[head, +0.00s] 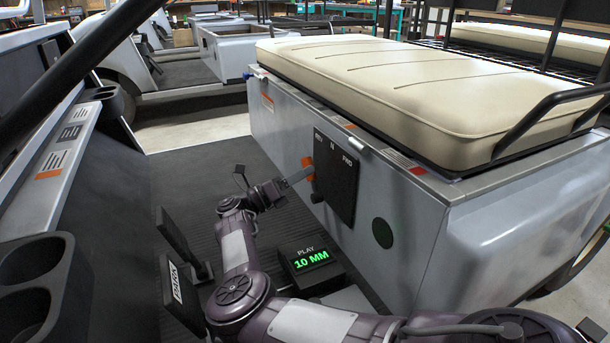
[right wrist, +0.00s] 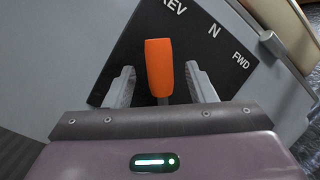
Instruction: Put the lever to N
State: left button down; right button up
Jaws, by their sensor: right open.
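The lever has an orange handle (head: 307,166) and stands on a black plate (head: 341,185) on the grey side of the seat box. The plate is marked REV, N and FWD. The lever is at the REV side, at the plate's left edge in the head view. In the right wrist view the orange handle (right wrist: 159,67) stands between the two fingers, with a gap on each side. My right gripper (head: 300,177) is open around the handle and not closed on it; its fingertips show in the right wrist view (right wrist: 162,84). My left gripper is not in view.
A cream seat cushion (head: 430,85) lies above the plate. A small box (head: 310,266) reading "PLAY 10 MM" stands on the dark floor below the plate. Pedals, one marked PARK (head: 180,290), are at left. The dashboard with cup holders (head: 35,265) borders the left.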

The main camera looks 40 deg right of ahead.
jog(key=shift+s+d+r, duration=0.15)
jog(key=shift+d+r, duration=0.05)
jog(key=shift+d, duration=0.3)
grip_shut()
